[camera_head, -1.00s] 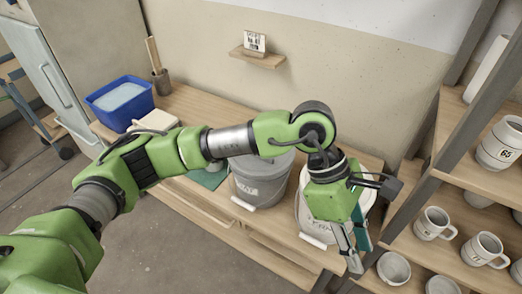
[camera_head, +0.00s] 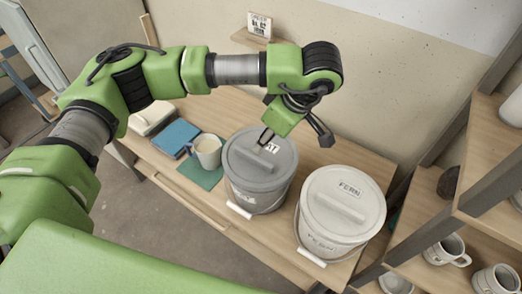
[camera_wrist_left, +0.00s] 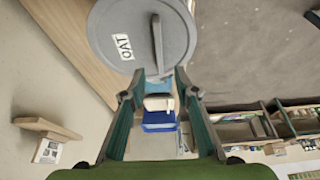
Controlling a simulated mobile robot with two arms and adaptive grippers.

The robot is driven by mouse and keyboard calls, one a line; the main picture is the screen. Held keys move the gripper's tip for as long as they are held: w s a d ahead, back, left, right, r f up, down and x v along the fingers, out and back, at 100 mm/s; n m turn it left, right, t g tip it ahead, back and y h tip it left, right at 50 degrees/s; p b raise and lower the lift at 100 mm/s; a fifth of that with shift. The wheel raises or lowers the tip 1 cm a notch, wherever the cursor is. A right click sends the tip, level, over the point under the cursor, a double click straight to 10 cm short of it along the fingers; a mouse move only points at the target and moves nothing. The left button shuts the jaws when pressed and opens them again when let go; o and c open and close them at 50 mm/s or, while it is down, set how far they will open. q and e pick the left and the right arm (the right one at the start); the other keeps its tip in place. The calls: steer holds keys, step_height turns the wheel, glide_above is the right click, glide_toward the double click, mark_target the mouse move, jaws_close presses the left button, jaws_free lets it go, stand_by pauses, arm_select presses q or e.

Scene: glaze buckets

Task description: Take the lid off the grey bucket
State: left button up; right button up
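The grey bucket (camera_head: 256,199) labelled OAT stands on the wooden bench in the head view. Its grey lid (camera_head: 246,158) is on it, with a raised bar handle across the top. In the left wrist view the lid (camera_wrist_left: 110,22) fills the upper part, and its handle (camera_wrist_left: 158,44) lies just ahead of the gap between my fingertips. My left gripper (camera_head: 265,140) is over the lid near the handle. The left wrist view shows its fingers (camera_wrist_left: 159,72) apart with nothing between them. Whether they touch the lid is unclear. My right gripper is not in view.
A white lidded bucket (camera_head: 345,203) labelled FERN stands close on the right. A cream mug (camera_head: 208,152) and a blue book (camera_head: 176,138) are on the left. Shelves with mugs (camera_head: 448,250) stand at the right. A small wall shelf (camera_head: 252,38) is behind.

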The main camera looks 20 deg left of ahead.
mark_target(254, 157)
arm_select(q)
steer(key=x, duration=0.3)
steer(key=shift+a+p, duration=0.1)
steer(key=shift+p, duration=0.2)
steer(key=p+x, duration=0.1)
steer(key=x, duration=0.2)
steer(key=shift+f+p, duration=0.15)
steer(key=shift+p, duration=0.15)
steer(key=x, duration=0.1)
steer(key=p+x, duration=0.1)
steer(key=x, duration=0.1)
steer(key=shift+f, duration=0.2)
steer(key=shift+w+f, duration=0.1)
steer(key=shift+f, duration=0.1)
jaws_close()
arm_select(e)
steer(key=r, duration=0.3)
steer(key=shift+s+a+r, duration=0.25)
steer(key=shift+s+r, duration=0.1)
